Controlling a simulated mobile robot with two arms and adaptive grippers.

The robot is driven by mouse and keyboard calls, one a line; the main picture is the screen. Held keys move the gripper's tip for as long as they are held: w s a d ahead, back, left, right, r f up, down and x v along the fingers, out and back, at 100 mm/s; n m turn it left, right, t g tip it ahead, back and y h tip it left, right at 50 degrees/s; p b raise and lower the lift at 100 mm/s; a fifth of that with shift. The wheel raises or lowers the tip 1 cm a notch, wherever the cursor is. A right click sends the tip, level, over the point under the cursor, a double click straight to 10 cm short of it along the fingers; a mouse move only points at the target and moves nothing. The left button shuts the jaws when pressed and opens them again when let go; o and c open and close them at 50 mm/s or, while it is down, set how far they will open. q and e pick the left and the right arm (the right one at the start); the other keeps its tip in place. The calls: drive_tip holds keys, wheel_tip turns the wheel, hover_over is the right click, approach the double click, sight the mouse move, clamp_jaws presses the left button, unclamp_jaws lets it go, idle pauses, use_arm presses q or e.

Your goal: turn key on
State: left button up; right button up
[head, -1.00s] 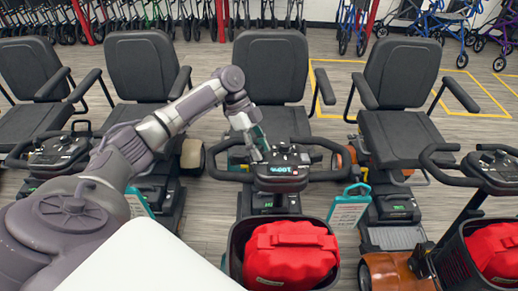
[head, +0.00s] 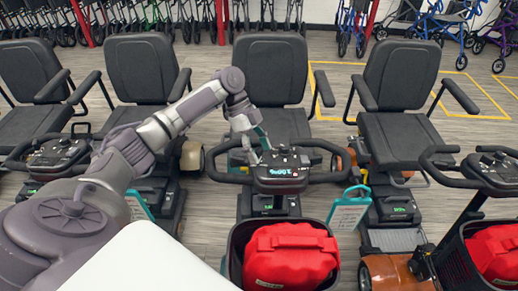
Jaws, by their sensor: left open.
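The middle scooter's dark control console (head: 283,168) faces me, between its black handlebars, with a lit teal label on its near edge. The key is too small to make out. My left gripper (head: 262,156) is at the console's upper left part, fingers pointing down and slightly right. It is open, and I see nothing held in it. I cannot tell whether its fingertips touch the console. My right gripper does not show.
A red bag (head: 291,255) sits in the scooter's front basket (head: 237,246). Scooters stand close on both sides, one with another console (head: 60,153) at left. A teal tag (head: 349,208) hangs at right. Walkers line the back wall.

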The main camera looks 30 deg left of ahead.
use_arm(q)
drive_tip(key=v, duration=1.2)
